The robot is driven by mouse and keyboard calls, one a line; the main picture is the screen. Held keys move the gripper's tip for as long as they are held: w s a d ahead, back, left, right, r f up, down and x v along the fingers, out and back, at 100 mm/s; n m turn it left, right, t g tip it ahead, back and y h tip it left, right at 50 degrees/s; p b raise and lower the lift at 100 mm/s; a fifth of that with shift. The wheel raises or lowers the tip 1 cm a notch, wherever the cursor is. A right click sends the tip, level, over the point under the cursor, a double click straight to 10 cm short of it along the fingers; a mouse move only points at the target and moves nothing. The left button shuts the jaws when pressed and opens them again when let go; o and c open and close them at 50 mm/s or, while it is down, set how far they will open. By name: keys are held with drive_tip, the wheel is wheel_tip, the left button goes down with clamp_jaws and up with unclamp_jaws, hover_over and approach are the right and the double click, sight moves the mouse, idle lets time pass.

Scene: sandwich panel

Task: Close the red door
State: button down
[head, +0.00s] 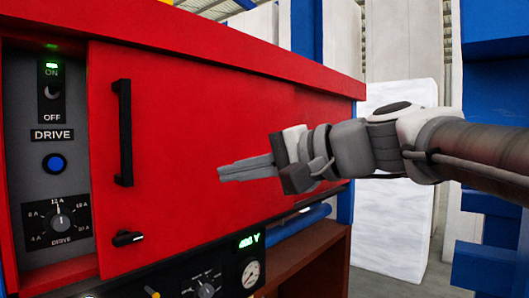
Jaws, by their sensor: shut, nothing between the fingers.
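The red door (200,110) is a flat red panel on the front of a red cabinet, with a black vertical handle (123,133) near its left edge and a small black latch (127,238) low on it. Left of the door's edge, a grey control panel (20,150) lies uncovered in a recess. My gripper (222,172) comes in from the right and is shut and empty, its fingers pointing left in front of the door, right of the handle. I cannot tell whether the fingertips touch the door.
The grey panel carries an ON/OFF switch (51,91) with a green light, a blue button (54,162) and a DRIVE dial (59,220). Below the door are a green display (249,241), a gauge (251,273) and a knob (205,290). Blue structures (497,130) stand at right.

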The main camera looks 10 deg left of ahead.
wheel_tip(320, 180, up, 6)
drive_tip(key=w+a+y, duration=0.2)
drive_tip(key=a+y, duration=0.1)
drive_tip(key=p, duration=0.2)
approach(148, 129)
drive_tip(key=a, duration=0.2)
drive_tip(key=shift+s+a, duration=1.45)
drive_tip(key=shift+a, duration=0.1)
drive_tip(key=s+a+b, duration=0.2)
drive_tip(key=s+a, duration=0.5)
drive_tip(key=s, duration=0.4)
drive_tip(key=shift+s+a, duration=0.35)
drive_tip(key=shift+a, duration=0.05)
